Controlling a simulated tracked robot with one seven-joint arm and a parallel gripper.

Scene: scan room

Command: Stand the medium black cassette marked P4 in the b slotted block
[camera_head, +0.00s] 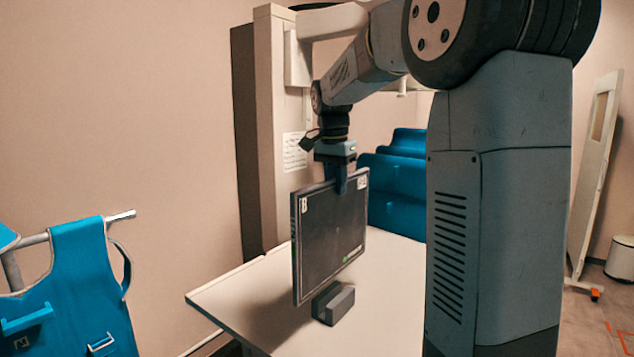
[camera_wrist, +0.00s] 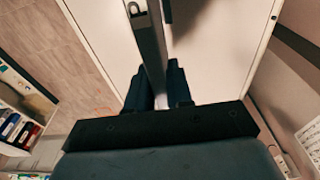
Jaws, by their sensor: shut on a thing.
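My gripper (camera_head: 341,184) is shut on the top edge of a black cassette (camera_head: 330,228), a thin upright panel. It has a white label at its upper left that looks like "B", a smaller unreadable label at its upper right and a green mark low on its face. A dark grey block (camera_head: 340,306) sits on the table under the cassette's lower edge. I cannot tell whether that edge is in a slot or above it; no letter on the block is readable. In the wrist view the cassette (camera_wrist: 152,50) shows edge-on between my two fingers (camera_wrist: 158,92).
The white table (camera_head: 240,296) is largely bare around the block. A tall beige column (camera_head: 268,130) stands behind it. Blue stepped furniture (camera_head: 398,185) is behind at right. Blue aprons (camera_head: 90,275) hang on a rail at left. A shelf with small boxes (camera_wrist: 18,130) is at the wrist view's left.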

